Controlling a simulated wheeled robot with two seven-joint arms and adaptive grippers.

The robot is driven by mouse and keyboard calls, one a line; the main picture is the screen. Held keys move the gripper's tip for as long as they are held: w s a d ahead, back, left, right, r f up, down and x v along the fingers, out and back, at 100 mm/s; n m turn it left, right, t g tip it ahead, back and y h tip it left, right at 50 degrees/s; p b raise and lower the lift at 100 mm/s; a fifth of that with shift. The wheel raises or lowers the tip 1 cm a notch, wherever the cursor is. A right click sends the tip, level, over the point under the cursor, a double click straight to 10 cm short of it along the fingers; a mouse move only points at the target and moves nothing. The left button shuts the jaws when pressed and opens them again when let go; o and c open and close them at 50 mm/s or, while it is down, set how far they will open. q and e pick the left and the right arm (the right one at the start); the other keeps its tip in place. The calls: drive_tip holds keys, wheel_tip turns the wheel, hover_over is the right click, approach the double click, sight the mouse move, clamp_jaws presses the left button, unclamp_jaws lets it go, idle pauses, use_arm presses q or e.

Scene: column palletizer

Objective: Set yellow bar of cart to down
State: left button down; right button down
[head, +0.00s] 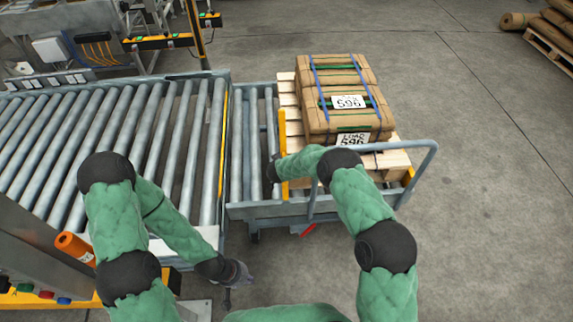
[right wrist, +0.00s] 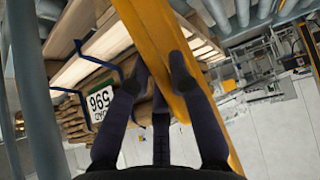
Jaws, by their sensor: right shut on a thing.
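The cart (head: 268,210) stands against the end of the roller conveyor, with a strapped load on a pallet. Its yellow bar (head: 282,128) shows as a strip along the left side of the pallet. In the right wrist view the yellow bar (right wrist: 150,32) runs diagonally between my fingers. My right gripper (right wrist: 157,82) is shut on the yellow bar; in the head view it is mostly hidden behind my forearm, beside the bar. My left gripper (head: 240,274) hangs low by the conveyor's near corner, away from the cart, its fingers too small to judge.
The strapped brown load (head: 340,95) labelled 596 sits on a wooden pallet (head: 395,160). The cart's grey handle (head: 433,160) curves around its right side. The roller conveyor (head: 120,120) fills the left. The floor at right is clear; another pallet (head: 548,50) lies far right.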

drive_tip(key=shift+w+g+p, duration=0.5)
drive_tip(key=shift+w+p, duration=0.35)
drive_tip(key=shift+p, duration=0.25)
drive_tip(key=shift+w+f+g+p, duration=0.2)
drive_tip(key=shift+w+g+p, duration=0.1)
drive_tip(key=shift+w+p, duration=0.45)
drive_tip(key=c, duration=1.1)
unclamp_jaws()
drive_tip(key=shift+f, duration=0.1)
drive_tip(key=v, duration=1.2)
